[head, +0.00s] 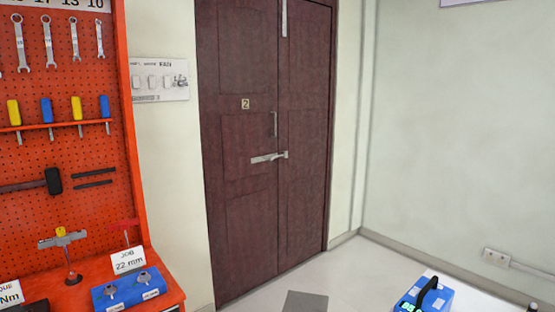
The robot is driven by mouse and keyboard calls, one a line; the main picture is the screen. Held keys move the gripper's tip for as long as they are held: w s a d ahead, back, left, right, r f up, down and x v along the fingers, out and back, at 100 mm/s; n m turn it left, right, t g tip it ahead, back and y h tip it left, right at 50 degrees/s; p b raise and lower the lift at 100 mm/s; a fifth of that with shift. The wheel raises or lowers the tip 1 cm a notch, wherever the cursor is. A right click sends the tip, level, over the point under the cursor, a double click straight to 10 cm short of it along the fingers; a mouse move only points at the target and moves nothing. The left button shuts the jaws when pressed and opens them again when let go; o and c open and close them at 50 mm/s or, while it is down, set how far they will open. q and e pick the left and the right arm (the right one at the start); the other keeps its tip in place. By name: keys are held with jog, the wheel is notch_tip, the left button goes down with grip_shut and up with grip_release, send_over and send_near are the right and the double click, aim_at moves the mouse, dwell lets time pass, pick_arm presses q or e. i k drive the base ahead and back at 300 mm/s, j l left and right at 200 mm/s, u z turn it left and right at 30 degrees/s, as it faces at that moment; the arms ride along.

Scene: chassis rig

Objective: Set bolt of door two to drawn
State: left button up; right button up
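Door two (236,205) is a dark reddish-brown double door in the wall, with a small plate marked 2 (245,104) on its left leaf. Both leaves look shut. A silver horizontal bolt (268,157) sits at about mid-height near the seam; its right end appears to reach across the seam, but its exact position is too small to tell. A slim vertical handle (275,124) is just above it. A vertical metal fitting (284,18) is at the top of the seam. Neither of my grippers is in view.
An orange pegboard (90,215) with wrenches and screwdrivers stands at the left; its bench holds a blue box (128,290) and a sign (128,259). A blue device (425,297) stands at lower right.

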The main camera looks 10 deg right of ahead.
aim_at(271, 158)
jog(key=i+l+u, duration=0.1)
jog(key=i, duration=0.4)
jog(key=i+l+u, duration=0.1)
jog(key=i, duration=0.35)
jog(key=i+l+u, duration=0.1)
jog(key=i+l, duration=0.2)
jog(key=i, duration=0.15)
jog(key=i+l+u, duration=0.1)
jog(key=i+l, duration=0.15)
jog(key=i, duration=0.2)
jog(key=i+l, duration=0.25)
jog(key=i, duration=0.2)
jog(key=u, duration=0.05)
